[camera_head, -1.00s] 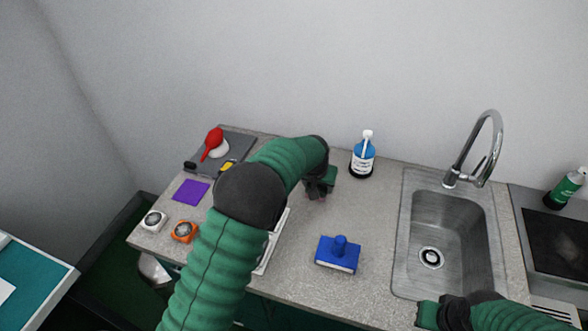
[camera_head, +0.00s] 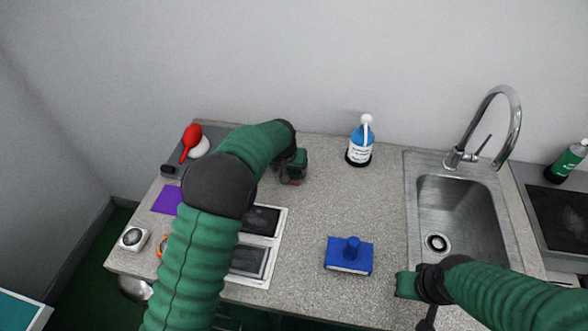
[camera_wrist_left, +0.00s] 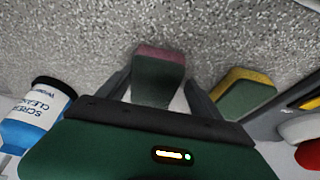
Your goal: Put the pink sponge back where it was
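The pink sponge (camera_wrist_left: 160,54) has a dark green top layer and sits between the fingers of my left gripper (camera_wrist_left: 160,80) in the left wrist view. The fingers lie close along both its sides, and it looks held. In the head view my left gripper (camera_head: 292,180) is over the back of the counter, left of the blue-and-white bottle, with a trace of pink beneath it. Whether the sponge touches the counter is unclear.
A yellow-and-green sponge (camera_wrist_left: 246,92) stands right of the held one in the wrist view. The bottle (camera_head: 360,145) stands at the back. A blue brush (camera_head: 349,256) lies in front, left of the sink (camera_head: 410,215). A framed dark panel (camera_head: 258,240) lies beside my left arm.

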